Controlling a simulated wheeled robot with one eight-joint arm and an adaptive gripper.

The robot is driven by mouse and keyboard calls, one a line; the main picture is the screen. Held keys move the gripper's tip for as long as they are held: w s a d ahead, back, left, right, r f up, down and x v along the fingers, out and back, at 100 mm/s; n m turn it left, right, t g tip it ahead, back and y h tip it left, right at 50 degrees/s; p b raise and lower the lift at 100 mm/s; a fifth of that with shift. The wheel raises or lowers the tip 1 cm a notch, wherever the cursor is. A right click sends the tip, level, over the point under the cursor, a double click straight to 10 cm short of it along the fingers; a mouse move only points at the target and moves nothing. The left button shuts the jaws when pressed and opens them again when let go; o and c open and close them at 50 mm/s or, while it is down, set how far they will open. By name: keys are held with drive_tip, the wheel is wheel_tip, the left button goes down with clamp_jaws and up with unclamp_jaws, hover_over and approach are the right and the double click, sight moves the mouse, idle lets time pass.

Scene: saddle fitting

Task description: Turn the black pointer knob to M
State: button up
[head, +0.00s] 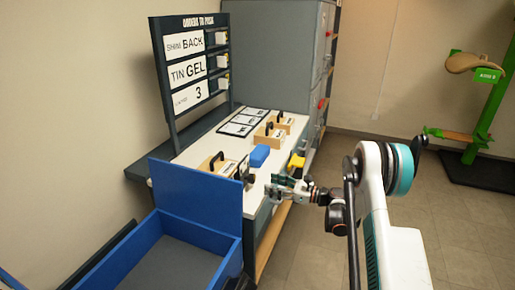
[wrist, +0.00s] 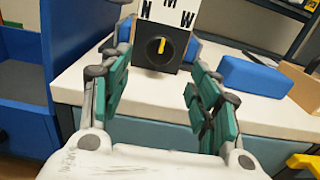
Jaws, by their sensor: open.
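The black pointer knob (wrist: 159,48) is on the front of a black box in the wrist view, below a white plate (wrist: 172,14) lettered N, M and W. Its yellow mark stands nearly upright, leaning slightly right, roughly toward the M; the exact setting is hard to tell. My gripper (wrist: 158,75) is open, with its green-padded fingers apart to the left and right of the knob in the picture. They seem short of the knob, with nothing between them. In the head view my gripper (head: 273,190) is at the table's front edge; the knob's face is not visible there.
A blue block (wrist: 254,76) lies right of the knob box on the white table (wrist: 270,110). A yellow object (head: 296,161) is near the table edge. Wooden boxes with black handles (head: 268,134) stand farther back. A blue bin (head: 190,228) stands close on the left.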

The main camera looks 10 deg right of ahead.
drive_tip(key=p+v, duration=0.2)
drive_tip(key=v, duration=0.4)
drive_tip(key=a+r+n+g+h+p, duration=0.1)
drive_tip(key=a+r+n+h, duration=0.2)
drive_tip(key=r, duration=0.4)
drive_tip(key=a+r+n+g+h+p, duration=0.1)
drive_tip(key=a+r+n+g, duration=0.1)
drive_tip(key=a+r, duration=0.45)
drive_tip(key=s+a+r+n+g+h+p, duration=0.1)
drive_tip(key=s+a+r+n, duration=0.4)
drive_tip(key=s+r, duration=0.5)
drive_tip(key=shift+a+r+n+h+p, duration=0.2)
drive_tip(key=shift+r+n+h+p, duration=0.3)
drive_tip(key=shift+h+p, duration=0.5)
